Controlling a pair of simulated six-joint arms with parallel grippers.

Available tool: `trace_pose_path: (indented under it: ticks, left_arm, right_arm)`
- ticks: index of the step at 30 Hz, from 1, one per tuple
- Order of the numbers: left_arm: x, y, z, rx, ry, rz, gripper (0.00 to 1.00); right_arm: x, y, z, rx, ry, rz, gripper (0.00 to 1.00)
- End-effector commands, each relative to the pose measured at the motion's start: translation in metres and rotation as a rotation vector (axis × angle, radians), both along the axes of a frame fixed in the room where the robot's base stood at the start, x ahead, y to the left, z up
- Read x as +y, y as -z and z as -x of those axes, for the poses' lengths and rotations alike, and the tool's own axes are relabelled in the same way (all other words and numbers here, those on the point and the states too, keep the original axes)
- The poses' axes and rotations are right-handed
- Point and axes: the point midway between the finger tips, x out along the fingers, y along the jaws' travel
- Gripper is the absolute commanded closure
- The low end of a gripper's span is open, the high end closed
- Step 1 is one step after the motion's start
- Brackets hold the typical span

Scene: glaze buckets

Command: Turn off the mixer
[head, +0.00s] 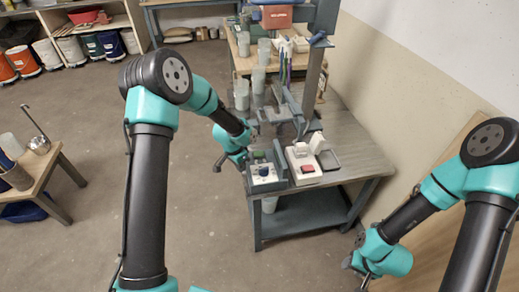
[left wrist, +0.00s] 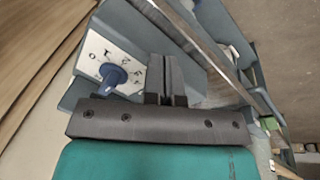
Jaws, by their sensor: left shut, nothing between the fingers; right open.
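The mixer stand (head: 322,65) rises from the workbench, with a red unit (head: 276,16) at its top. A grey control box with a white panel (head: 264,174) sits at the bench's front left corner and carries a dark blue knob (head: 263,171). In the left wrist view the blue knob (left wrist: 113,76) sits on a white panel with printed marks, left of my fingers. My left gripper (left wrist: 161,68) is shut and empty beside the knob, apart from it in the picture. In the head view its fingertips are hard to make out. My right gripper (head: 356,268) is open and empty, low at right.
A white device with a red part (head: 308,168) stands right of the control box. Pale cups (head: 241,95) stand farther back. A small wooden table (head: 45,175) is at left, and shelves with buckets (head: 90,45) are behind. Open floor lies between.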

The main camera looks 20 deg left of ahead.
Motion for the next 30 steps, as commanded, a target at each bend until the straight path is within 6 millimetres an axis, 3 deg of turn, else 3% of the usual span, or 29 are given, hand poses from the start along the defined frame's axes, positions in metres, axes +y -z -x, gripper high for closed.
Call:
trace_pose_path:
  ticks: [6,15,21,30]
  left_arm:
    - [-0.026,-0.045,-0.055,0.008,0.238,-0.117,1.00]
    - [-0.055,-0.119,-0.107,0.041,0.481,-0.299,1.00]
    - [-0.062,-0.141,-0.117,0.058,0.535,-0.353,1.00]
    - [-0.062,-0.142,-0.118,0.060,0.537,-0.355,1.00]
  right_arm:
    - [0.000,0.000,0.000,0.000,0.000,0.000,0.57]
    - [0.000,0.000,0.000,0.000,0.000,0.000,0.57]
    - [0.000,0.000,0.000,0.000,0.000,0.000,0.57]
    - [0.000,0.000,0.000,0.000,0.000,0.000,0.57]
